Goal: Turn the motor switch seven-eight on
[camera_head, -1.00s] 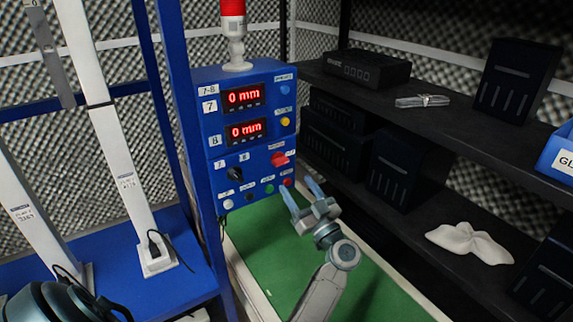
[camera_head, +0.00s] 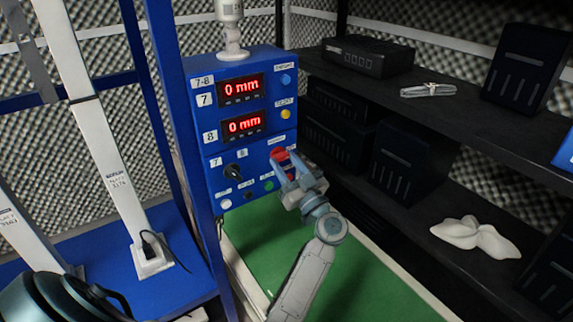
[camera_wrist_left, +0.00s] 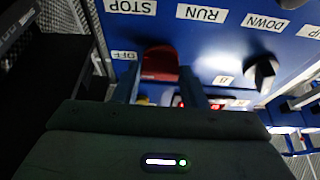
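The blue control box (camera_head: 205,143) marked 7-8 stands at centre left with two red displays, both reading 0 mm. Its red rotary switch (camera_head: 279,154) is at the right of the lower panel. My left gripper (camera_head: 290,172) is at this switch, partly covering it. In the left wrist view the red switch (camera_wrist_left: 160,64) sits between my two fingers, which are apart on either side of it; contact is not clear. An OFF label (camera_wrist_left: 123,55) is beside the switch. My right gripper is not in view.
A black selector knob (camera_head: 233,171) and small buttons, including a green one (camera_head: 269,185), are near the switch. A yellow button (camera_head: 285,114) and a blue button (camera_head: 286,79) are above. Dark shelves (camera_head: 470,114) with black boxes stand close on the right.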

